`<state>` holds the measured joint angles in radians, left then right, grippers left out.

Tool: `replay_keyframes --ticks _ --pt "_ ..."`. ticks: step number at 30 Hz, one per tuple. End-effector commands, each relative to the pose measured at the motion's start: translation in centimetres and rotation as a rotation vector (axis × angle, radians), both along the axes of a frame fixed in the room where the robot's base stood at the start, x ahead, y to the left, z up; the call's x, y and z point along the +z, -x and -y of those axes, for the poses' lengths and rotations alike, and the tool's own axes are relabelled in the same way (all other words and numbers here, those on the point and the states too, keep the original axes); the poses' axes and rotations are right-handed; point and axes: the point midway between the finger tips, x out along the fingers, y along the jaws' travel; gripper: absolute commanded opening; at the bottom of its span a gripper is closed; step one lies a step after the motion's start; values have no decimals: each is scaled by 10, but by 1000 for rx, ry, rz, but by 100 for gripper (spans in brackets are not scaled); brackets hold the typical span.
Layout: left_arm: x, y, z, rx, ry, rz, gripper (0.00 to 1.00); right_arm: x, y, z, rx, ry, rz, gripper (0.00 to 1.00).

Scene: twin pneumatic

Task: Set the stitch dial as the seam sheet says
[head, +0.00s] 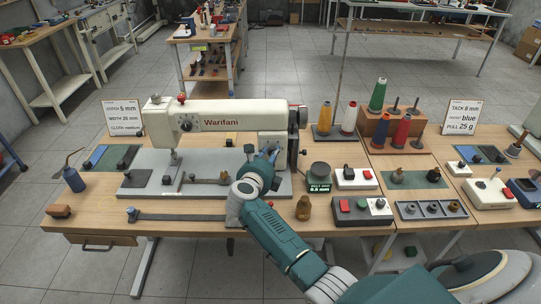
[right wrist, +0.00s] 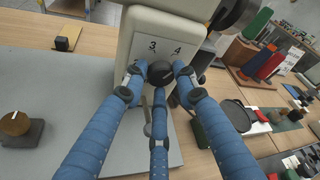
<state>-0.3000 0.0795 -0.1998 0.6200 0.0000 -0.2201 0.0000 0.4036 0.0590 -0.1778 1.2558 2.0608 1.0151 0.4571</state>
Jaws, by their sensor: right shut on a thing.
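The cream sewing machine (head: 225,116) stands on a grey bed on the workbench. Its seam sheet (head: 121,118) at the left reads stitch 5 mm, width 26 mm, cloth medium. In the right wrist view, the dark round stitch dial (right wrist: 160,71) sits on the machine's pillar, with a plate (right wrist: 165,49) showing 3 and 4 above it. My right gripper (right wrist: 160,76) has its blue fingers closed around the dial. In the head view the right gripper (head: 266,156) hides the dial. The dial's exact setting is unclear. My left gripper is out of view.
A second sheet (head: 461,116) stands at the right, with thread cones (head: 377,95) near it. A blue oil can (head: 74,178) stands at the left.

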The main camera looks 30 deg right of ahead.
Motion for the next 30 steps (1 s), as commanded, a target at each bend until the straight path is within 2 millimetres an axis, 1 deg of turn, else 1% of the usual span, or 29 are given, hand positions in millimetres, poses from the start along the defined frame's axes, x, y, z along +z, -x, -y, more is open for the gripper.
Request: replay_keyframes --ticks 5,11,17,30 --pt "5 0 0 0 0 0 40 2 1 0 -1 -54 31 2" --pt "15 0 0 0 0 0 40 5 2 2 -3 -173 100 2" --pt "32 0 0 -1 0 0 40 7 3 3 -4 -333 192 2" --pt "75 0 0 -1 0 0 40 9 4 8 -3 -674 390 2"
